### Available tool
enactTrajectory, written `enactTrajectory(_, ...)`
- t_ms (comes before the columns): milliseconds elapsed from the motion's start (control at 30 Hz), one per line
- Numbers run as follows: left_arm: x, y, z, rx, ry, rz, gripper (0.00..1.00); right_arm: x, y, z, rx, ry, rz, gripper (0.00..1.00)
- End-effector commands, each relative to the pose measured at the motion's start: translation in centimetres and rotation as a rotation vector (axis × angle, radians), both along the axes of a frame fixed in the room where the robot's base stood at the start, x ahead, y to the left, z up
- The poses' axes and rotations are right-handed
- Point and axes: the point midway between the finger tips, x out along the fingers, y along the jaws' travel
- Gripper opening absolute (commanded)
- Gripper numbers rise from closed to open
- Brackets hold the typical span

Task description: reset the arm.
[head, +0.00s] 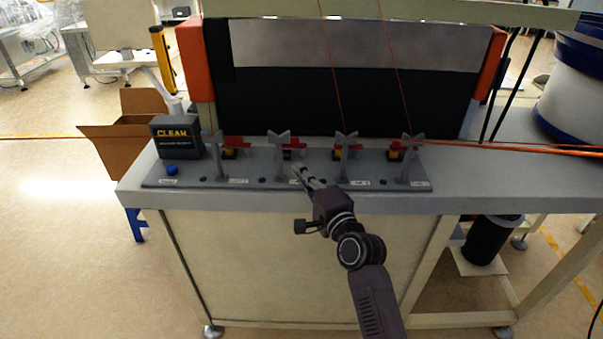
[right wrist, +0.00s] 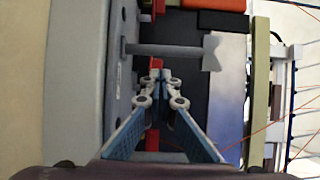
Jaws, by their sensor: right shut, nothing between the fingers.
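My right arm reaches up from the bottom of the head view to the front of a workbench (head: 500,182). My right gripper (head: 299,172) is shut and empty, with its fingertips over a grey fixture plate (head: 200,178). The right wrist view shows the same gripper (right wrist: 160,75) with its fingers together, close to a grey forked post (right wrist: 165,50). I cannot tell if the fingers touch anything on the plate. My left gripper is in neither view.
Several grey forked posts (head: 415,158) with red parts stand along the plate. A black CLEAN box (head: 177,137) is at the left end. A dark panel (head: 290,105) rises behind. Orange cords (head: 520,148) cross the bench at right. Open floor lies at left.

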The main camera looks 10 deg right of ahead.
Motion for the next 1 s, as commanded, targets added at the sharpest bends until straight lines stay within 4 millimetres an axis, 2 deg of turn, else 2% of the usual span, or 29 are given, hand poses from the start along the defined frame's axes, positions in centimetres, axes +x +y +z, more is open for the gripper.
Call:
enactTrajectory(533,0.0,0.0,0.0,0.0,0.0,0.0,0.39,-0.5,-0.1,-0.1,-0.003,0.001,0.001,0.0)
enactTrajectory(667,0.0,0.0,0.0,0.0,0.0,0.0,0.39,-1.9,0.4,-2.0,-0.097,0.042,0.027,0.0)
enactTrajectory(767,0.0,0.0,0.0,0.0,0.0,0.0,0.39,-5.1,1.0,-5.8,-0.299,0.127,0.091,0.0)
enactTrajectory(867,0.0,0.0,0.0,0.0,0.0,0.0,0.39,-10.4,1.3,-10.8,-0.572,0.243,0.2,0.0)
enactTrajectory(900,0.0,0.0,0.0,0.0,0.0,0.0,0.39,-12.8,1.2,-12.7,-0.684,0.291,0.251,0.0)
enactTrajectory(1000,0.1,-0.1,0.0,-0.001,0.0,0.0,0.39,-18.8,0.4,-16.6,-0.931,0.401,0.386,0.0)
